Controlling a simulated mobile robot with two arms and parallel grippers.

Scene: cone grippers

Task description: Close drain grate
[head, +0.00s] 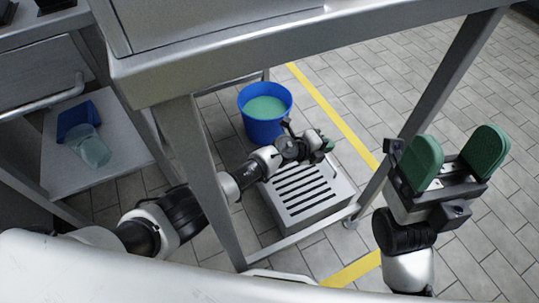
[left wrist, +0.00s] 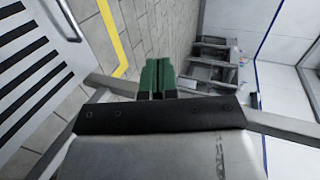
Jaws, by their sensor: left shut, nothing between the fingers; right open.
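The drain grate (head: 308,188) is a light metal panel with dark parallel slots. It looks level on top of a low metal box (head: 318,216) on the floor under the steel table; I cannot tell whether it sits flush. A thin bar handle (left wrist: 66,18) shows near its edge in the left wrist view, with the slotted grate (left wrist: 30,75) at the left. My left gripper (head: 326,145) is beyond the grate's far edge, its green fingers (left wrist: 157,76) shut together and empty. My right gripper (head: 457,160) is open and empty, right of the table leg.
The steel table's leg (head: 203,175), front edge and lower rails frame the space around my left arm. A blue bucket (head: 264,128) with green contents stands behind the box. A lower shelf (head: 110,165) at left holds a blue container (head: 77,116) and a clear one. Tiled floor at right is clear.

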